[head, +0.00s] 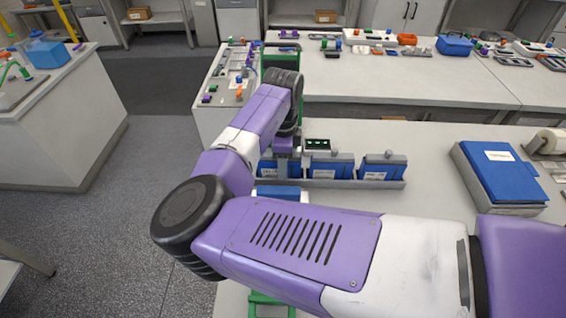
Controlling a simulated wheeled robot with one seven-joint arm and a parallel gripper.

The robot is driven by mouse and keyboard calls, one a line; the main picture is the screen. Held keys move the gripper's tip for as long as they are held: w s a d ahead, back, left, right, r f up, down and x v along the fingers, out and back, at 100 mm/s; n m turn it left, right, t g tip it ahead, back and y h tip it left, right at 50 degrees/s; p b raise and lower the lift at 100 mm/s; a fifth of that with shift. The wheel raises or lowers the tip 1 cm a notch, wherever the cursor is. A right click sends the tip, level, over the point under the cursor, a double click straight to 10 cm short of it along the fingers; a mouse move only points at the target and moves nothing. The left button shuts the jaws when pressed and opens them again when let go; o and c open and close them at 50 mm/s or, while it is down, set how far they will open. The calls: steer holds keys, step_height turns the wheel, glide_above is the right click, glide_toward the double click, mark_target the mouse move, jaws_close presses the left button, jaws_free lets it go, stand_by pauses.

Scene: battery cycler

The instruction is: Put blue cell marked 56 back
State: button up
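Several blue cells stand side by side in a grey rack (350,184) on the near table: a left one (267,171), a middle one (333,168) and a right one (383,169). My gripper (284,150) points down at the left end of the rack, over or beside the left cell. Its fingers are not clear, and I cannot tell whether it holds that cell. Another blue item (278,192) lies in front of the rack, partly hidden by my arm.
A dark green-topped piece (318,145) stands behind the middle cell. A large blue-topped box (500,172) sits to the right, with a white roll (552,141) beside it. The table between rack and box is clear. My arm hides much of the near table.

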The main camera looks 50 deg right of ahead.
steer(key=shift+r, duration=0.1)
step_height(320, 180, up, 12)
steer(key=shift+r+b, duration=0.1)
steer(key=shift+b, duration=1)
